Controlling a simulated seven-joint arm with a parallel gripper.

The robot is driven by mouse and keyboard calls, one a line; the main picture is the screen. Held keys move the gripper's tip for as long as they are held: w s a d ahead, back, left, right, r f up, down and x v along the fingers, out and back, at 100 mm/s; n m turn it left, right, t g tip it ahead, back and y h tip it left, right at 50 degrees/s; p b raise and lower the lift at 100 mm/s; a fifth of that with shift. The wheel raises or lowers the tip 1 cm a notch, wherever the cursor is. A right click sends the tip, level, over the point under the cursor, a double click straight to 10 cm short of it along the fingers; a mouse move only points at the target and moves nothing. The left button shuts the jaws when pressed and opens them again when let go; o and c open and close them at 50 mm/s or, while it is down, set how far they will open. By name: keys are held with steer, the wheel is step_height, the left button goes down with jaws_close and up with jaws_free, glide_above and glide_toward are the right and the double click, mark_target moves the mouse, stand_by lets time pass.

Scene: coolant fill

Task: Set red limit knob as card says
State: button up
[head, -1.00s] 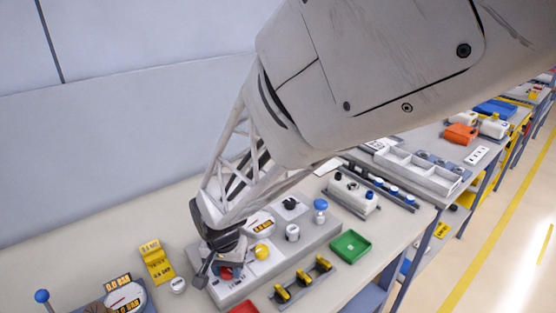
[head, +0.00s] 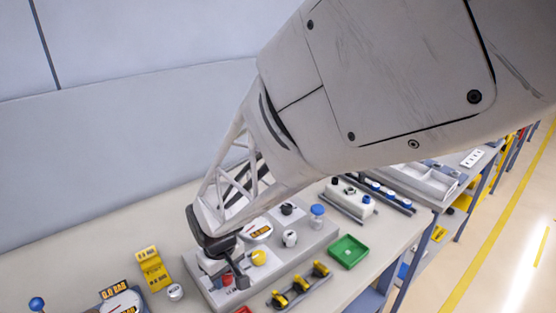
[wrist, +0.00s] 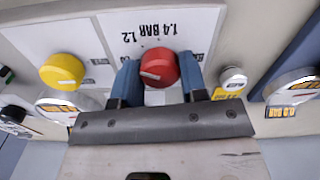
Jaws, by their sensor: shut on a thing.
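The red limit knob (wrist: 160,68) sits on a pale panel, with a white pointer line towards the left in the wrist view. My gripper (wrist: 160,80) has its two blue fingers on either side of the knob, shut on it. Upside-down print reading "1.4 BAR 1.2" lies just beyond the knob. In the head view the red knob (head: 228,281) shows partly beneath my gripper (head: 233,276). A yellow card (head: 153,267) stands left of the panel; its small print is not legible to me.
A yellow knob (wrist: 62,71) is left of the red one in the wrist view, and a small white knob (wrist: 232,78) is right. A blue-topped knob (head: 317,210), a green tray (head: 348,251) and a rack of yellow-and-black parts (head: 300,284) are nearby.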

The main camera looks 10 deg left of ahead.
steer(key=n, duration=1.1)
steer(key=shift+r+n, duration=0.1)
steer(key=shift+n, duration=0.3)
steer(key=n, duration=0.5)
steer(key=shift+n, duration=0.3)
steer(key=n, duration=0.5)
steer(key=shift+n, duration=0.4)
steer(key=o, duration=0.9)
steer(key=shift+r, duration=3.85)
